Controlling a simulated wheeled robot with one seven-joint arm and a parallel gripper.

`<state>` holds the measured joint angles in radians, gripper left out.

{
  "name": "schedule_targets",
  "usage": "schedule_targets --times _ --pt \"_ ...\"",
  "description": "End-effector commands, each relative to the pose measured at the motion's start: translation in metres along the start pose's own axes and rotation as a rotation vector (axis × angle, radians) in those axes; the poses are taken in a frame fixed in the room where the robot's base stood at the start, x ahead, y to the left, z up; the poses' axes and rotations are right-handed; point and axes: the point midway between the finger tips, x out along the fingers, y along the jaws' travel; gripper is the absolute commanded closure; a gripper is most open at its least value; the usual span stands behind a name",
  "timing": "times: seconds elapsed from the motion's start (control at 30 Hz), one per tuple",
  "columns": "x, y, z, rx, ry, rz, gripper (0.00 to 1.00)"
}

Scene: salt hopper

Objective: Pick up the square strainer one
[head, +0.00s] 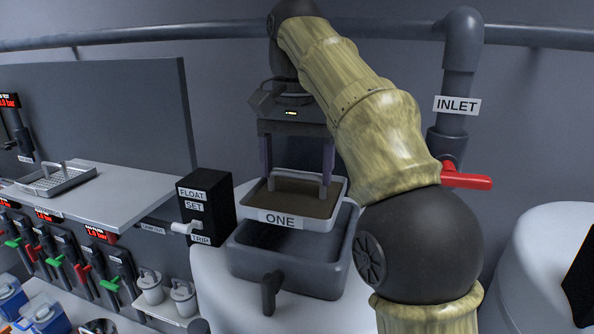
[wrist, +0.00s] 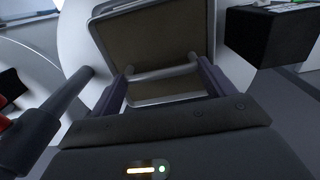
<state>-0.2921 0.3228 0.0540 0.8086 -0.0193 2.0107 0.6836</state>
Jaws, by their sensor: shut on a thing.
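The square strainer one (head: 279,221) is a shallow tray with a pale rim, a brown inside, a label ONE on its front and a handle across its top. My gripper (head: 297,176) is above it with its fingers shut on the handle. The strainer is held at the top of a dark grey rectangular basin (head: 290,277); I cannot tell whether it touches the basin's rim. In the wrist view the strainer (wrist: 155,45) fills the upper middle, with the handle bar between the fingers (wrist: 163,75).
A black box (head: 206,210) labelled FLOAT SET TRIP stands left of the basin. A pipe with a red valve handle (head: 466,180) and an INLET label rises at the right. Another strainer (head: 55,179) lies on a shelf at the left. A white rounded tank (head: 545,260) stands at the right.

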Motion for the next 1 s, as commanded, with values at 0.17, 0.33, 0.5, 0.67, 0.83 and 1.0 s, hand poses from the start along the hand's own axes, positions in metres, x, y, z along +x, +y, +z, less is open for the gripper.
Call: schedule_targets --times 0.17,0.33,0.5,0.67,0.83,1.0 --pt "0.003 0.000 0.027 -0.004 0.002 -0.002 0.57" --pt "0.003 0.000 0.057 -0.004 0.002 -0.002 0.57" --pt "0.003 0.001 0.100 -0.007 0.002 -0.003 0.57" --pt "0.002 0.001 0.143 -0.006 0.002 -0.002 0.57" --pt "0.002 0.001 0.174 -0.003 0.001 -0.001 0.57" --pt "0.001 0.000 0.187 -0.001 0.001 -0.001 0.57"
